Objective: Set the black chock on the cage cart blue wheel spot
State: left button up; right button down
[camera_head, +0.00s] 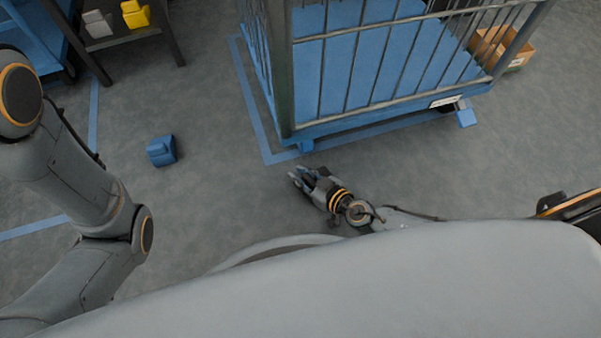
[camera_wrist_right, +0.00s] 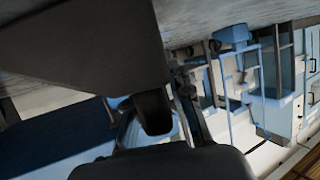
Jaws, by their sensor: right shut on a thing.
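The cage cart (camera_head: 360,55) has a blue deck and grey wire sides and stands at the top centre of the head view. In the wrist view, dark fingers (camera_wrist_right: 172,110) show at the centre, and the held thing is hard to make out. My left gripper is out of view.
A blue chock (camera_head: 162,151) lies on the floor at left. A dark shelf (camera_head: 130,38) holds a grey chock (camera_head: 97,23) and a yellow chock (camera_head: 135,14). A cardboard box (camera_head: 503,49) stands behind the cart. Blue floor tape (camera_head: 253,105) borders the cart. Floor between chock and tape is clear.

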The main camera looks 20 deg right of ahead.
jog(key=c, duration=1.2)
grip_release()
jog(key=shift+f, duration=0.1)
jog(key=shift+o, duration=0.2)
jog(key=shift+r+p, duration=0.25)
jog(key=shift+p, duration=0.05)
jog(key=v, duration=1.2)
